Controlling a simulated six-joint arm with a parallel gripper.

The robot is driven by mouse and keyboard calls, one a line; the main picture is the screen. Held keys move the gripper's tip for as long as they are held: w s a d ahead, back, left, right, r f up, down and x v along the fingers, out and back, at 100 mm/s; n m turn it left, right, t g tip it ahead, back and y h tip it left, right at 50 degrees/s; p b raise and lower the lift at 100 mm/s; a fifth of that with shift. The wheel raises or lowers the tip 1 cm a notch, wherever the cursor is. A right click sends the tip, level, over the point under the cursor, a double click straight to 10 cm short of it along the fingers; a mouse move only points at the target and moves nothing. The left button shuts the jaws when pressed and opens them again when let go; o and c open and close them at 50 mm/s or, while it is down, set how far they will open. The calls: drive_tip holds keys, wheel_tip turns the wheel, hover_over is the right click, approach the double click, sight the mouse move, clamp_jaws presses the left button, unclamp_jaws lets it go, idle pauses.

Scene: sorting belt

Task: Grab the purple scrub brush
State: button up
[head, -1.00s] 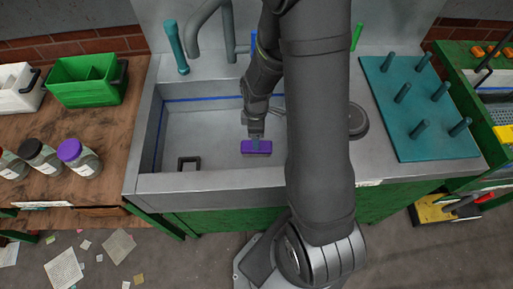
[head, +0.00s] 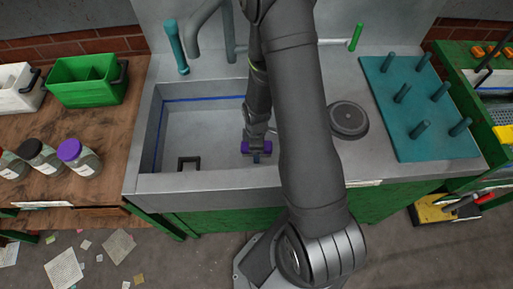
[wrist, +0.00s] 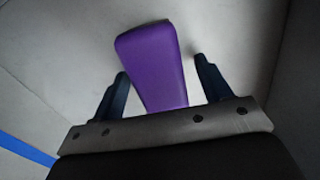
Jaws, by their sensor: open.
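The purple scrub brush (head: 246,148) lies on the floor of the grey sink basin, partly hidden by my gripper in the head view. In the wrist view the brush (wrist: 156,62) lies between the two dark fingers, with its far end sticking out past them. My gripper (head: 257,156) is over the brush, low in the basin. In the wrist view my gripper (wrist: 162,78) is open, with one finger on each side of the brush. A gap shows at the right finger; the left finger is close to the brush's edge.
A dark square frame (head: 188,163) stands in the basin to the left. The basin's front rim (head: 200,183) is close to my gripper. A round dark disc (head: 348,120) and a teal peg board (head: 415,105) are on the counter to the right. Jars (head: 78,158) stand left.

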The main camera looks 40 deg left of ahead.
drive_tip(key=c, duration=1.1)
drive_tip(key=shift+r, duration=0.15)
